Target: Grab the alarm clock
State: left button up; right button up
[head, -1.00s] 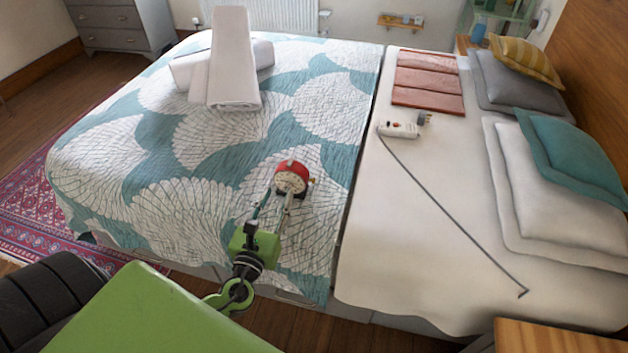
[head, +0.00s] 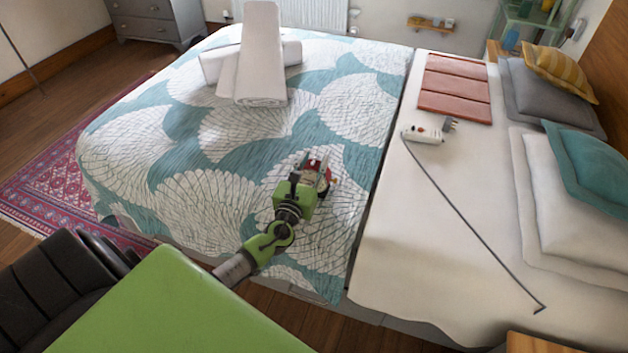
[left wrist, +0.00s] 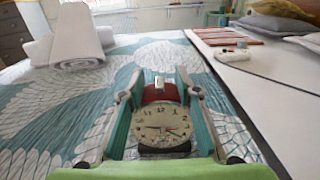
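The red alarm clock (left wrist: 160,124) with a cream dial stands upright on the patterned bedspread. In the left wrist view its face is toward the camera, between the two teal finger pads of my left gripper (left wrist: 158,108). The fingers are spread on either side of the clock, and I cannot make out firm contact. In the head view my left gripper (head: 312,178) covers much of the clock (head: 322,170), leaving bits of red and cream showing. My right gripper is not in view.
Rolled and folded white towels (head: 262,70) lie farther back on the bed. The bedspread around the clock is clear.

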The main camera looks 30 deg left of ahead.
pick_arm(q)
jog(key=shift+w, duration=0.25)
grip_shut()
jog(key=shift+r, duration=0.1)
